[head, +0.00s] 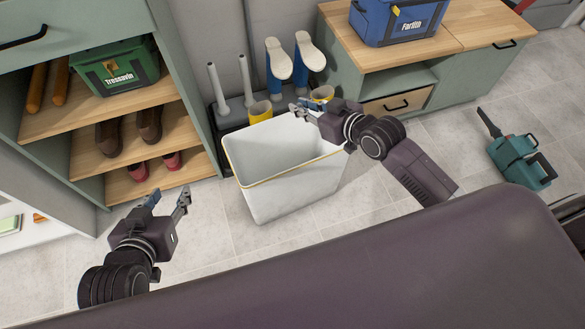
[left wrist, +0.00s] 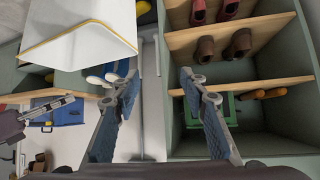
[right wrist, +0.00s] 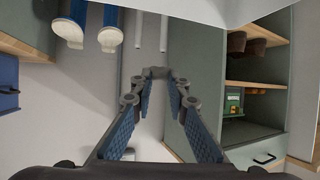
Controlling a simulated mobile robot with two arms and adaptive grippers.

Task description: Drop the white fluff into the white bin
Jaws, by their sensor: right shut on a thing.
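The white bin (head: 285,195) stands upright on the floor in the middle of the head view, its mouth open. It also shows at the upper left of the left wrist view (left wrist: 85,45). My right gripper (head: 303,108) is over the bin's far rim. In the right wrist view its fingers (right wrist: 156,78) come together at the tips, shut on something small. The white fluff cannot be made out clearly; the tips hide most of what is held. My left gripper (head: 167,198) is open and empty, left of the bin; its fingers are apart in the left wrist view (left wrist: 158,82).
A shelf unit at left holds a green box (head: 115,68) and shoes (head: 130,130). Behind the bin are boots (head: 280,65) on a dark rack. A cabinet (head: 400,75) with a blue box (head: 395,20) stands behind right. A teal tool (head: 520,155) lies on the floor at right.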

